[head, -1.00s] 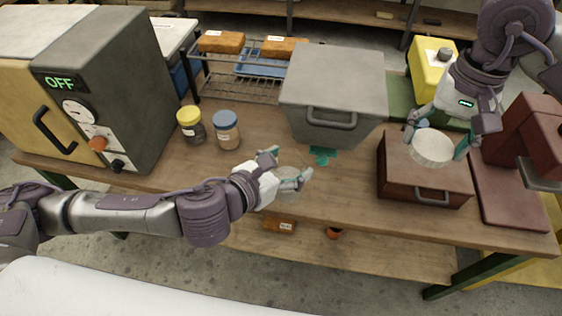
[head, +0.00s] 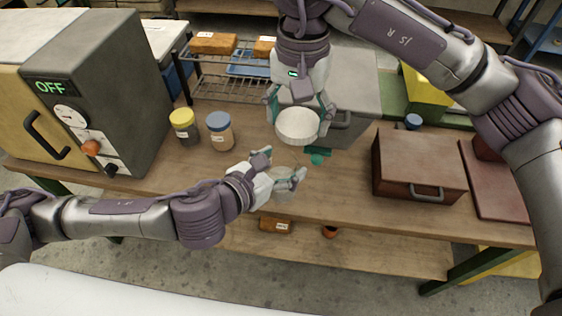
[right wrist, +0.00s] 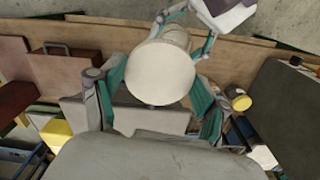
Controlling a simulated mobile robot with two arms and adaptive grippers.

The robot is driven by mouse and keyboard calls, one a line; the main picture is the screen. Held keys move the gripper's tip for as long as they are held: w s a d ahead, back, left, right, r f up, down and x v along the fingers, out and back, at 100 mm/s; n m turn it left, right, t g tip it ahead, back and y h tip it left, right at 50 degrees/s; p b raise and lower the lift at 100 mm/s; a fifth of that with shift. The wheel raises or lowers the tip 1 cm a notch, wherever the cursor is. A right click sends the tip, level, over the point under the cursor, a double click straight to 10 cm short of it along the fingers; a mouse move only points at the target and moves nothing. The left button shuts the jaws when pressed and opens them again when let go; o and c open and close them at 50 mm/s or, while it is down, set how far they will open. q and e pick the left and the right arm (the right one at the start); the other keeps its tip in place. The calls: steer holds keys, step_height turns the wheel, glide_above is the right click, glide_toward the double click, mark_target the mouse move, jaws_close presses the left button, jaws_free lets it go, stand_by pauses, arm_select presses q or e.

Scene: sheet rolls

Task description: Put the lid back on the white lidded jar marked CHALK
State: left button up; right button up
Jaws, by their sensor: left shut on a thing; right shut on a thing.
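The white round lid (head: 297,125) is held by my right gripper (head: 298,113), which is shut on it with a finger on each side. The lid also fills the middle of the right wrist view (right wrist: 160,73). My left gripper (head: 282,170) is shut on the pale jar (head: 284,186) near the table's front edge. In the head view the lid appears above and slightly right of the jar, apart from it. In the right wrist view the jar (right wrist: 174,36) shows just beyond the lid, partly covered by it. The CHALK mark is not readable.
A grey bin (head: 352,95) stands behind the right gripper. A brown box (head: 418,160) is to the right. A yellow-lidded jar (head: 184,127) and a blue-lidded jar (head: 220,132) stand left, beside the grey oven (head: 120,90).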

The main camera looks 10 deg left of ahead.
mark_target(281, 123)
steer(key=a, duration=0.2)
steer(key=s+a, duration=0.1)
steer(key=shift+f, duration=0.35)
steer(key=shift+w+d+f, duration=0.15)
steer(key=shift+w+f, duration=0.1)
steer(key=shift+f, duration=0.4)
steer(key=shift+w+d+f, duration=0.15)
steer(key=shift+w+f, duration=0.15)
steer(key=shift+f, duration=0.3)
steer(key=shift+f, duration=2)
steer(key=shift+f, duration=0.9)
steer(key=shift+s+f, duration=0.1)
steer(key=shift+f, duration=0.5)
